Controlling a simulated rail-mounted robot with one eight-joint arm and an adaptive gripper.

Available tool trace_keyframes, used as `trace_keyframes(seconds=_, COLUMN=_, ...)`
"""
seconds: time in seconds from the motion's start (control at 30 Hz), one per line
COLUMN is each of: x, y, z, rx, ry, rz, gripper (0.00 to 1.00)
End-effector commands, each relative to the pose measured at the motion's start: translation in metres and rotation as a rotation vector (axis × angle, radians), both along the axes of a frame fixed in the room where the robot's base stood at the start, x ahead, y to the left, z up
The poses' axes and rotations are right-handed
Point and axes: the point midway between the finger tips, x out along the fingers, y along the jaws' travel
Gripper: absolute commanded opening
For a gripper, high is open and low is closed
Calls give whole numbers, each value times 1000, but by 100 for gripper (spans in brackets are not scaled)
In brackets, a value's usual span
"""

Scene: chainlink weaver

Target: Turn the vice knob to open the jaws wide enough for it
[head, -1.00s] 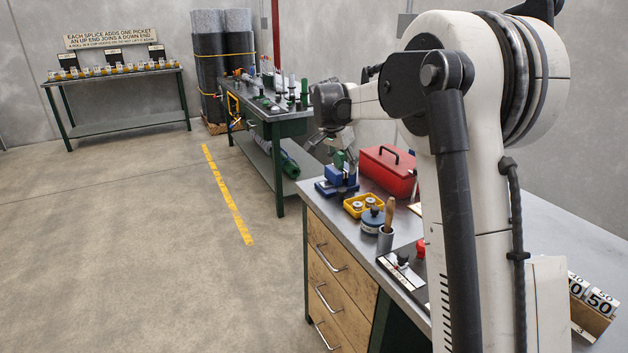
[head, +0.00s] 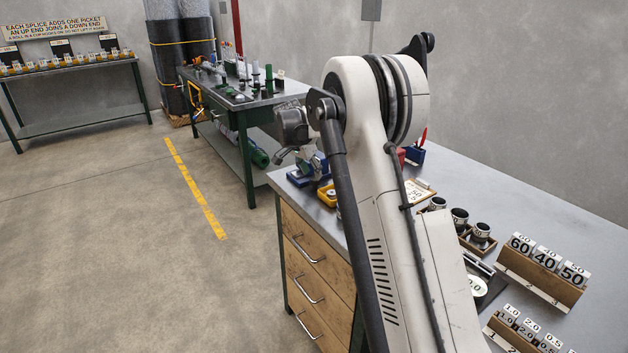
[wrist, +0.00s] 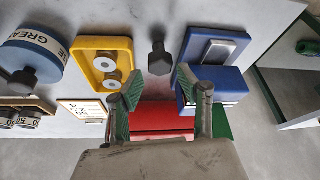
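The blue vice (wrist: 214,82) sits on the grey bench, with a pale metal piece on its upper part in the wrist view. In the head view, the vice (head: 297,179) is partly hidden behind my gripper. A dark grey knob (wrist: 159,62) with a short stem shows just left of the vice in the wrist view; I cannot tell whether it is joined to it. My gripper (wrist: 165,102) is open and empty, its two green-padded fingers apart. The right finger overlaps the vice in the picture; contact cannot be told. My gripper (head: 292,153) also shows in the head view.
A red toolbox (wrist: 150,133) shows between the fingers. Number blocks (head: 546,259) stand on the bench's near right. The bench edge lies right of the vice.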

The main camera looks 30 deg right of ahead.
Motion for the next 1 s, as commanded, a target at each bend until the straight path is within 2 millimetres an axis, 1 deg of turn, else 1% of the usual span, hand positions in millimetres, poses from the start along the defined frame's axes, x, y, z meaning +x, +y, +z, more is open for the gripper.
trace_keyframes(seconds=0.03, x=1, y=-4, z=-9, rx=0, ry=0, rz=-1, gripper=36)
trace_keyframes(seconds=0.1, x=3, y=-7, z=-17, rx=0, ry=0, rz=0, gripper=36)
trace_keyframes(seconds=0.2, x=4, y=-11, z=-27, rx=0, ry=0, rz=0, gripper=36)
trace_keyframes(seconds=0.3, x=5, y=-13, z=-33, rx=0, ry=0, rz=0, gripper=36)
trace_keyframes(seconds=0.67, x=6, y=-14, z=-36, rx=0, ry=0, rz=1, gripper=36)
trace_keyframes(seconds=0.9, x=6, y=-14, z=-36, rx=0, ry=0, rz=1, gripper=4)
trace_keyframes(seconds=1.0, x=6, y=-14, z=-36, rx=0, ry=0, rz=2, gripper=2)
